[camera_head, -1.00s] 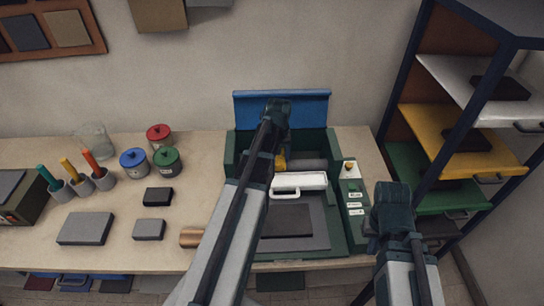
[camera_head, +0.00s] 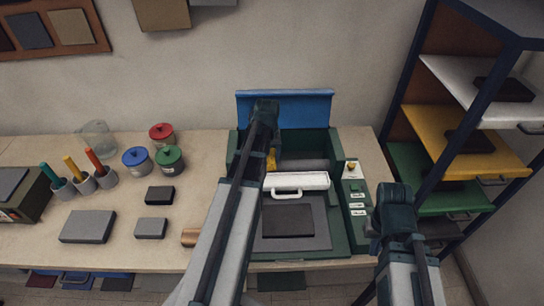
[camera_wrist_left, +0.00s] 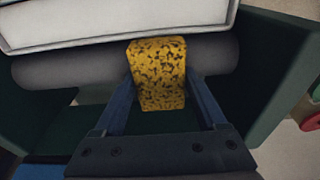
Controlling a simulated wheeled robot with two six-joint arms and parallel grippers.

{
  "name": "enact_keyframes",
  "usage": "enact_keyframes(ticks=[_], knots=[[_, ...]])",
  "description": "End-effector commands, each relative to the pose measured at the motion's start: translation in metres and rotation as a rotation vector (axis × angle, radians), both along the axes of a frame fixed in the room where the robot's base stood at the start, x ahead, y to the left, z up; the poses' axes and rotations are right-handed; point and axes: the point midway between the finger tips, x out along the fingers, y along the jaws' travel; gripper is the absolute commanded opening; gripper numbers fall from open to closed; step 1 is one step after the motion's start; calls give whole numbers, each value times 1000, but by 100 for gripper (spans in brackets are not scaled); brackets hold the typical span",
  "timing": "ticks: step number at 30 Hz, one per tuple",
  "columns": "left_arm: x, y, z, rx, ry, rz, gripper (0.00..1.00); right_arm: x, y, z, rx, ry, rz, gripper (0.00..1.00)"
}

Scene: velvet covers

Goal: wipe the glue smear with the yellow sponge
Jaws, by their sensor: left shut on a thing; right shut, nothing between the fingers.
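My left gripper (camera_wrist_left: 158,100) is shut on the yellow sponge (camera_wrist_left: 158,72), a block with dark speckles. In the wrist view the sponge overlaps a dark grey roller (camera_wrist_left: 75,72) inside the green press (camera_wrist_left: 270,80); I cannot tell if they touch. In the head view a bit of the sponge (camera_head: 271,160) shows beside my left arm, behind the white handled bar (camera_head: 300,181). My right gripper (camera_head: 375,230) is shut and empty at the right of the press. I cannot make out the glue smear in either view.
The press has a raised blue lid (camera_head: 285,108) and a grey bed with a dark pad (camera_head: 288,221). Lidded pots (camera_head: 170,160), brush cups (camera_head: 83,183) and grey blocks (camera_head: 88,227) stand left on the bench. A shelf rack (camera_head: 460,130) stands at the right.

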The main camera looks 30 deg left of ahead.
Motion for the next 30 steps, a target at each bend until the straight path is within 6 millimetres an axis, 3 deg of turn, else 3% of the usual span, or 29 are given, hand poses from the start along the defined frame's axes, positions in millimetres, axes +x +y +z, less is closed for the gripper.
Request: enact_keyframes(ticks=[8,25,30], knots=[[0,0,3,0,0,0,29,0,0,3,0,0,0,0],[0,0,56,0,0,0,29,0,0,56,0,0,0,0],[0,0,62,0,0,0,29,0,0,62,0,0,0,0]])
